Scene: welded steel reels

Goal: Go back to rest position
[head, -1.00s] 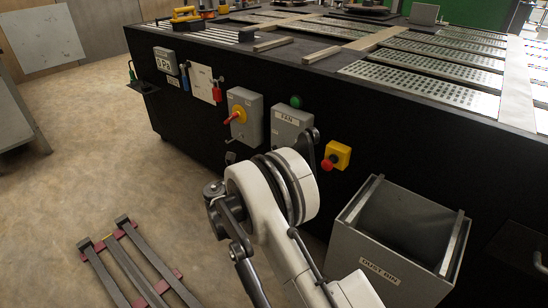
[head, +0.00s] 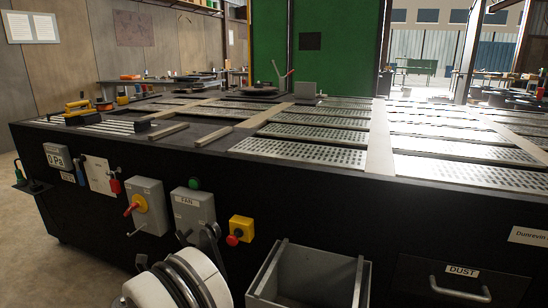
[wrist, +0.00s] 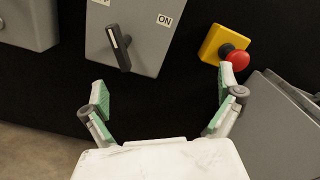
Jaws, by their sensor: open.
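My gripper (wrist: 160,105) is open and empty in the wrist view, with green-padded fingers spread apart. It faces the black front of the bench, below a grey switch box with a black lever (wrist: 119,47) beside an "ON" label. The lever lies above and left of the middle between the fingers and is not gripped. A yellow box with a red button (wrist: 236,59) sits above the right finger.
The long black bench (head: 330,195) has perforated plates and wooden strips on top. A grey open bin (head: 310,275) stands right of my arm. Bare floor (head: 20,235) shows at lower left.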

